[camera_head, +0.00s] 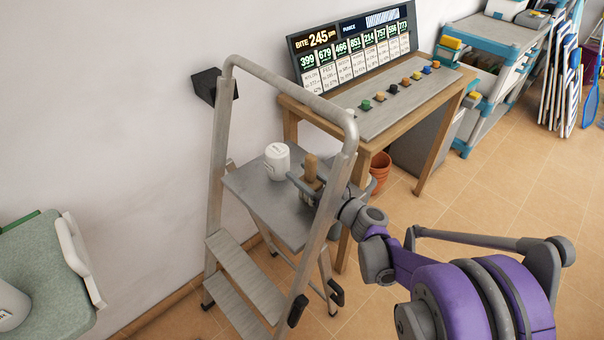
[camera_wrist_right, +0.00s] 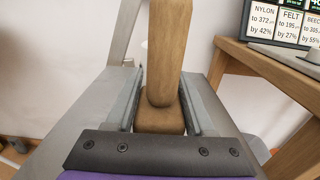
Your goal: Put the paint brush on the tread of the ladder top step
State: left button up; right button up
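The paint brush (camera_head: 311,168) shows as a light wooden handle standing roughly upright over the ladder's top step. My right gripper (camera_head: 305,187) has its fingers on both sides of the brush. In the right wrist view the wooden brush (camera_wrist_right: 166,60) fills the space between the fingers (camera_wrist_right: 160,108), which look closed on it. Its lower end is hidden, so I cannot tell whether it touches the tread. The ladder's top step tread (camera_head: 262,203) is a flat grey platform below the metal hoop. My left gripper is not in view.
A white jar (camera_head: 277,161) stands on the same tread, left of the brush. The ladder hoop (camera_head: 290,95) rises around the platform. A wooden table (camera_head: 440,105) with a display board stands behind right. A green-grey chair (camera_head: 45,265) is at left.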

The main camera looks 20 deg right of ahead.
jog(key=o, duration=0.4)
jog(key=shift+r, duration=0.3)
jog(key=p+v, duration=0.1)
jog(key=v, duration=1.1)
jog(key=shift+f+p, duration=0.1)
jog(key=shift+p, duration=0.25)
